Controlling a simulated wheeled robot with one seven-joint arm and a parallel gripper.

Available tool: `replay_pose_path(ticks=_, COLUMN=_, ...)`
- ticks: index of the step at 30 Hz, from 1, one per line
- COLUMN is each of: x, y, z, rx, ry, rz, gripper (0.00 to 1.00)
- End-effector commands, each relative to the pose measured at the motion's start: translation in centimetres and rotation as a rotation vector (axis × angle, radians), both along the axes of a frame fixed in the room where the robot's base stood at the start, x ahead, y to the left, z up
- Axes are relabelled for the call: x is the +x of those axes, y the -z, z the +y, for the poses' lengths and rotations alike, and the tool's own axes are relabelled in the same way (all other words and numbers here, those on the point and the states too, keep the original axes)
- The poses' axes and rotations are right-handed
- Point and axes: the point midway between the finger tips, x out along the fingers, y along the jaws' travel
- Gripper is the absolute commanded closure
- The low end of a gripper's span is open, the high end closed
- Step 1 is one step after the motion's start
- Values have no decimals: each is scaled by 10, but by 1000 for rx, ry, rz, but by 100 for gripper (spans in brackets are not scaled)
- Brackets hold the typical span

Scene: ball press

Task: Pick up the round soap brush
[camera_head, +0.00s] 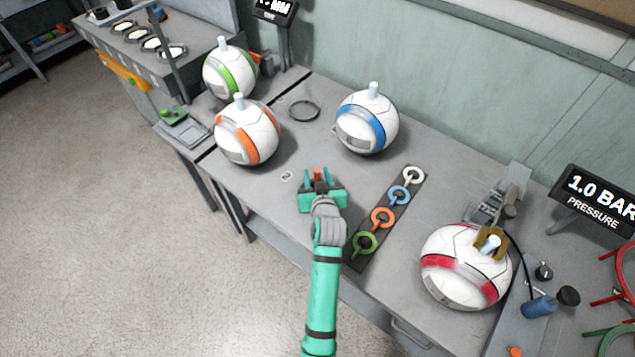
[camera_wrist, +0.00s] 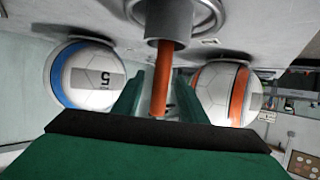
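The round soap brush shows as an orange handle (camera_wrist: 162,75) in the wrist view. It runs out of a grey cylindrical holder (camera_wrist: 168,20); the brush head is hidden. In the head view the orange handle (camera_head: 318,175) shows small at the table's front left part, mostly behind my gripper. My green gripper (camera_head: 318,177) is open, with one finger on each side of the handle. In the wrist view a gap shows between the handle and the fingers of my gripper (camera_wrist: 160,92).
A blue-striped ball (camera_head: 367,122) and an orange-striped ball (camera_head: 247,133) stand beyond my gripper. A dark strip with coloured rings (camera_head: 383,217) lies close on the right. A red-striped ball (camera_head: 465,267) is farther right. A black ring (camera_head: 304,110) lies behind.

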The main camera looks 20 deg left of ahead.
Motion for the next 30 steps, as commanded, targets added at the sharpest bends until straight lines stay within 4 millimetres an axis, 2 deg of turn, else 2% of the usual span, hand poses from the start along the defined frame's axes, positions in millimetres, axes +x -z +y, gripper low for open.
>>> replay_pose_path(ticks=6, x=22, y=10, z=11, rx=0, ry=-1, rz=0, gripper=62)
replay_pose_path(ticks=15, x=25, y=12, z=11, rx=0, ry=1, rz=0, gripper=62)
replay_pose_path(ticks=20, x=25, y=12, z=10, rx=0, ry=3, rz=0, gripper=100)
replay_pose_path(ticks=30, x=25, y=11, z=9, rx=0, ry=3, rz=0, gripper=100)
